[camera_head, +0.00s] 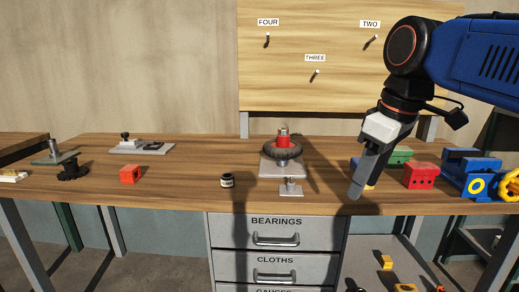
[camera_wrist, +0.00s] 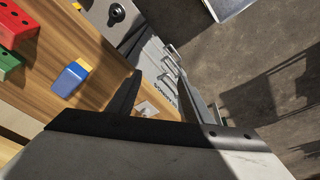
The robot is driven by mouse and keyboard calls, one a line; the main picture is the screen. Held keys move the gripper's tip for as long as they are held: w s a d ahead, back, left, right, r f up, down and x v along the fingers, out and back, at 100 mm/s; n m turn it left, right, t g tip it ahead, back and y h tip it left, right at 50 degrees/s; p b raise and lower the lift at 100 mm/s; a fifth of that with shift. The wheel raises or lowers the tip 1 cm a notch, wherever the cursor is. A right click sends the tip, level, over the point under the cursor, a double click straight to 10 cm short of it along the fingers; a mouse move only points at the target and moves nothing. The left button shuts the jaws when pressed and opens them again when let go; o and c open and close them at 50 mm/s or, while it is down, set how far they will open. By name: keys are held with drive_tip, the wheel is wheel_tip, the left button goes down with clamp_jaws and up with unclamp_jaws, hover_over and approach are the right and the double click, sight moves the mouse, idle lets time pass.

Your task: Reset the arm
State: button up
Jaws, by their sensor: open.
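My gripper (camera_head: 359,190) hangs from the blue and black arm at the right of the head view, pointing down over the right part of the workbench near its front edge. In that view its fingers overlap and look like one. In the wrist view the two dark fingers of my gripper (camera_wrist: 165,85) stand apart with nothing held between them. The bench front and drawers show beyond the gap. A blue block with a yellow end (camera_wrist: 70,79) lies on the bench left of the fingers in the wrist view; in the head view it is mostly hidden behind my gripper.
Red (camera_head: 419,176) and green (camera_head: 398,156) blocks and a blue holder (camera_head: 466,176) stand right of my gripper. A black ring on a red-topped post (camera_head: 282,150) stands mid-bench. A small jar (camera_head: 227,180) and red cube (camera_head: 130,174) sit left. A pegboard (camera_head: 320,85) rises behind.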

drive_tip(key=s+d+f+m, duration=0.2)
drive_tip(key=s+f, duration=0.1)
drive_tip(key=f, duration=0.5)
drive_tip(key=s+d+f+m+t+h, duration=0.1)
drive_tip(key=s+d+f+m, duration=0.2)
drive_tip(key=f, duration=0.5)
drive_tip(key=s+d+f+m+t, duration=0.1)
drive_tip(key=s+d+f+m, duration=0.1)
drive_tip(key=f, duration=0.6)
drive_tip(key=shift+s+d+m, duration=0.25)
drive_tip(key=shift+s+m, duration=0.35)
drive_tip(key=shift+s, duration=0.35)
